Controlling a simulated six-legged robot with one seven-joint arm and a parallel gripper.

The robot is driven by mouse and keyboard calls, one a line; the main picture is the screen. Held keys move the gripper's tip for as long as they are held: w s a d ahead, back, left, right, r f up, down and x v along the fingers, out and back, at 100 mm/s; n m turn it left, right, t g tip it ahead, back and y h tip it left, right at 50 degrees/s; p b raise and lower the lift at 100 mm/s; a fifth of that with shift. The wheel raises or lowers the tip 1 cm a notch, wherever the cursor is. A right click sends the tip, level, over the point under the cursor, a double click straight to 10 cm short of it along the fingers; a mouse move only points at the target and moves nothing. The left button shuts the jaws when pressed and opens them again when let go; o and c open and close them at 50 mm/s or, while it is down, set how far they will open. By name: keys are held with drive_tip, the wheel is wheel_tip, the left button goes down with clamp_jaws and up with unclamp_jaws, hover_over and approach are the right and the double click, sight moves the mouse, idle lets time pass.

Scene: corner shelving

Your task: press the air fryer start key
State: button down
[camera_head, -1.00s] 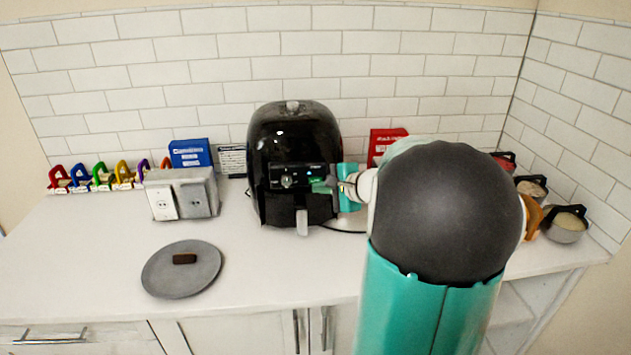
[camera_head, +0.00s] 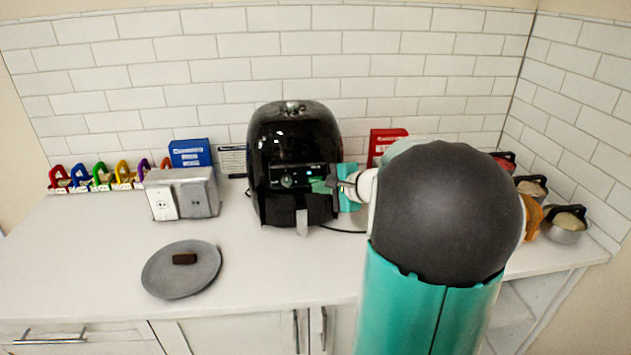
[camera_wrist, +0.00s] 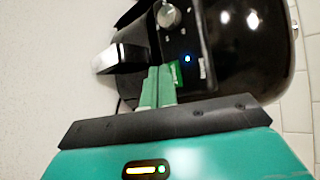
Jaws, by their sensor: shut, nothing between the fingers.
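The black air fryer (camera_head: 290,130) stands on the counter against the tiled wall, with a control panel, a knob (camera_wrist: 168,15) and a silver handle (camera_head: 302,222) on its front. My gripper (camera_head: 322,186) is at the right part of the panel. In the wrist view its green fingers (camera_wrist: 159,72) are shut together, empty, and point at the panel. A bright green patch (camera_wrist: 175,74), which looks like the start key, lies right beside the fingertips. I cannot tell whether they touch it. A small blue light (camera_wrist: 187,59) is lit near it.
A double socket box (camera_head: 182,193) and a grey plate (camera_head: 180,270) with a brown piece are to the left. A blue box (camera_head: 189,153) and a red box (camera_head: 385,143) flank the fryer. Pots (camera_head: 565,224) stand at the right. The front counter is mostly clear.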

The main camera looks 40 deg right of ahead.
drive_tip(key=shift+w, duration=0.1)
drive_tip(key=shift+w+d, duration=0.25)
drive_tip(key=shift+w+d, duration=0.15)
drive_tip(key=shift+w, duration=0.15)
idle(0.6)
idle(0.3)
drive_tip(key=shift+s+a, duration=0.4)
drive_tip(key=shift+s, duration=0.25)
drive_tip(key=shift+s+a, duration=0.7)
drive_tip(key=shift+s, duration=0.35)
drive_tip(key=shift+s+a, duration=0.7)
drive_tip(key=shift+s, duration=0.35)
